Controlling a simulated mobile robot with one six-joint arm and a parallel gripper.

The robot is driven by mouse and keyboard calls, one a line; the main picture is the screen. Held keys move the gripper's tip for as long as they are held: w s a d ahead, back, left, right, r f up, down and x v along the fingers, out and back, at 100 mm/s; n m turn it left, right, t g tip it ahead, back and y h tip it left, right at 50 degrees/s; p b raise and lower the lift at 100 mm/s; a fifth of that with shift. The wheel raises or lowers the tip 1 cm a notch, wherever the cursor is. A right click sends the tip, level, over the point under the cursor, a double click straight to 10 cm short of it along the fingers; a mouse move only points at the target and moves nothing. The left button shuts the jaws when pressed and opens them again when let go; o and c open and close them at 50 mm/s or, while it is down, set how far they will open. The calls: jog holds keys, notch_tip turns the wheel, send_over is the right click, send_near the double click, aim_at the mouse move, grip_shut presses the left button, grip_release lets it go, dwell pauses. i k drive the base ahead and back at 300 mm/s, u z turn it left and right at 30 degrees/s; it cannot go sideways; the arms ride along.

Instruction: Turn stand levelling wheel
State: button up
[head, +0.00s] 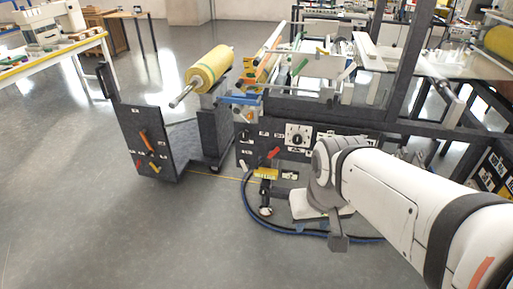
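The stand is a dark upright panel (143,148) at the left, carrying a yellow roll (209,66) on a shaft. Orange and yellow levers or handles (147,143) cross on its face, and a red-orange one sits low on the left. I cannot tell which part is the levelling wheel. My arm reaches in from the lower right, and its white wrist bends down in front of the machine. A dark part at its end, seemingly my gripper (338,241), hangs above the floor, well right of the stand. Its fingers are too unclear to tell open from shut.
The machine's dark front panel (253,150), with dials and a red lever (273,153), stands behind my arm. A blue hose (262,222) curves along the floor below it. The floor at the lower left is clear.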

aim_at(264, 191)
jog(key=u, duration=0.05)
jog(key=i, duration=1)
jog(key=z, duration=0.05)
